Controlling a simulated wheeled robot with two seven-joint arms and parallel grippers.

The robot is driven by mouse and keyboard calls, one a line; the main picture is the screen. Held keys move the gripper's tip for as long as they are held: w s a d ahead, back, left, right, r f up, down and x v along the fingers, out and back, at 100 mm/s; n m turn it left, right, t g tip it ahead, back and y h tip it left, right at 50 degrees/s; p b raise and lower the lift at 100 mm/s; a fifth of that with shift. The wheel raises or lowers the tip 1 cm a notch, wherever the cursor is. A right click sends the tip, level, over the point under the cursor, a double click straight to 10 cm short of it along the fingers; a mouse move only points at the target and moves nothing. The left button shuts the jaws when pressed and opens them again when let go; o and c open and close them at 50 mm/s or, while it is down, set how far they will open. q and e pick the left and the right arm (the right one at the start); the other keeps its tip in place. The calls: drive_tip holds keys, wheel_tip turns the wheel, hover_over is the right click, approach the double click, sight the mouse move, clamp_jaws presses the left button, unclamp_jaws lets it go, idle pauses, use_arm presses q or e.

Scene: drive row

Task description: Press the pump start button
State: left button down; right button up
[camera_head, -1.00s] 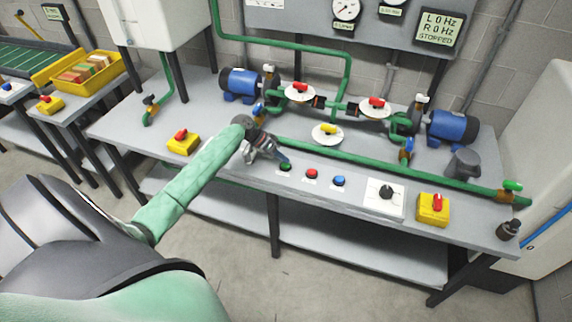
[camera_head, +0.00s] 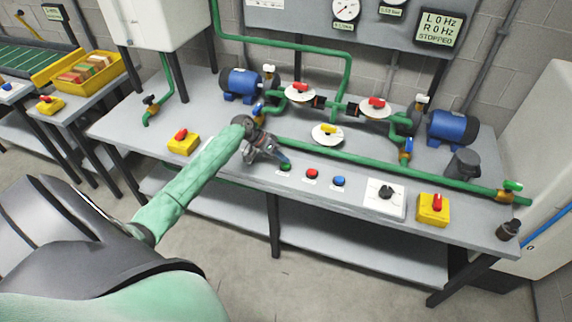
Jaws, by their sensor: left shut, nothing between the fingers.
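A row of three push buttons sits near the front edge of the grey bench: a green button (camera_head: 286,167), a red button (camera_head: 311,174) and a blue button (camera_head: 339,181). The labels below them are too small to read. My left gripper (camera_head: 286,160) is shut and empty, with its tips at the green button from above and behind. I cannot tell whether the tips touch it. The display (camera_head: 440,27) reads L 0 Hz, R 0 Hz, STOPPED. My right gripper is not in view.
A black knob on a white plate (camera_head: 385,198) and a yellow box with a red switch (camera_head: 433,209) stand to the right. Another yellow switch box (camera_head: 183,142) is at the left. Green pipes (camera_head: 400,174), valves and two blue motors (camera_head: 453,127) fill the bench behind.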

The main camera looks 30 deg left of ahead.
sight(282, 164)
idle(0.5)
use_arm(q)
drive_tip(key=shift+f, duration=0.2)
drive_tip(key=shift+f, duration=0.3)
idle(0.3)
drive_tip(key=shift+r, duration=0.65)
drive_tip(key=shift+r+p, duration=2.15)
drive_tip(key=shift+r, duration=0.8)
